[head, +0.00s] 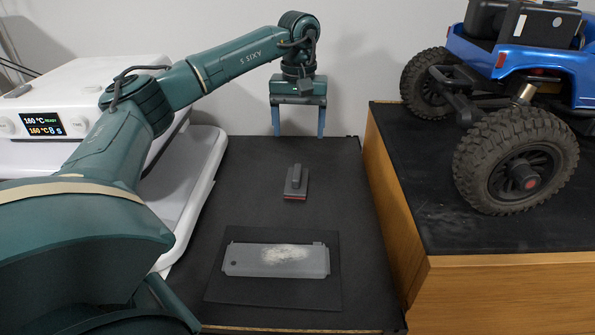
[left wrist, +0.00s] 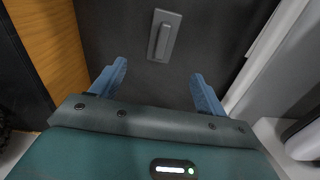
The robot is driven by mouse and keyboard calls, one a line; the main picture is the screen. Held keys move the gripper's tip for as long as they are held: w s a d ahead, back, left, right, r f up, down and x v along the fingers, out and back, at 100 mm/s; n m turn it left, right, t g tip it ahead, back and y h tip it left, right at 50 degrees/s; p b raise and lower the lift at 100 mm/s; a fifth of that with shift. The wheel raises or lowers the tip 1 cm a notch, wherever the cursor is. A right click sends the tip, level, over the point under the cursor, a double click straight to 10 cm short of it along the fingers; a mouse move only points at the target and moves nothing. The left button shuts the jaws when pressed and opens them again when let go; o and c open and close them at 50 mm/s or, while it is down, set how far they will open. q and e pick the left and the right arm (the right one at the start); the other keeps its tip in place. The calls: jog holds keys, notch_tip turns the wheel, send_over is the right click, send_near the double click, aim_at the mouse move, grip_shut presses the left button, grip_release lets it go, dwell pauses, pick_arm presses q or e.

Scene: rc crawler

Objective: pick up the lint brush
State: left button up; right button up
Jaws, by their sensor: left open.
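The lint brush (head: 296,183) is a small dark grey block with a raised handle and a red lower edge. It lies on the black table top in the middle of the head view. It also shows in the left wrist view (left wrist: 164,36), beyond and between the fingertips. My left gripper (head: 299,135) is open and empty, pointing down above the far part of the table, behind the brush and apart from it. Its two blue fingers also show in the left wrist view (left wrist: 158,78). My right gripper is in neither view.
A grey plate (head: 240,262) with pale dust lies on a black mat (head: 270,293) nearer than the brush. A wooden box (head: 392,215) at right carries a blue crawler truck (head: 515,110). A white machine (head: 80,125) with a display stands at left. Black table surface (head: 245,195) around the brush is clear.

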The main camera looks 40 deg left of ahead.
aim_at(297, 171)
pick_arm(q)
notch_tip(297, 171, down, 8)
jog(key=shift+s+r+p, duration=0.15)
jog(key=shift+r+p, duration=0.1)
jog(key=shift+p, duration=0.05)
jog(key=shift+s+d+f+p, duration=0.15)
jog(key=shift+f+p, duration=0.2)
jog(key=shift+f, duration=1)
jog(key=shift+s+f+p, duration=0.15)
jog(key=shift+f+p, duration=0.15)
jog(key=shift+f, duration=1.05)
jog(key=shift+c, duration=0.3)
jog(key=c, duration=1)
notch_tip(297, 171, up, 10)
jog(key=shift+r+b, duration=0.1)
jog(key=shift+b, duration=0.55)
jog(key=o, duration=0.5)
jog(key=shift+c, duration=0.2)
jog(key=c, duration=0.4)
jog(key=shift+d, duration=0.1)
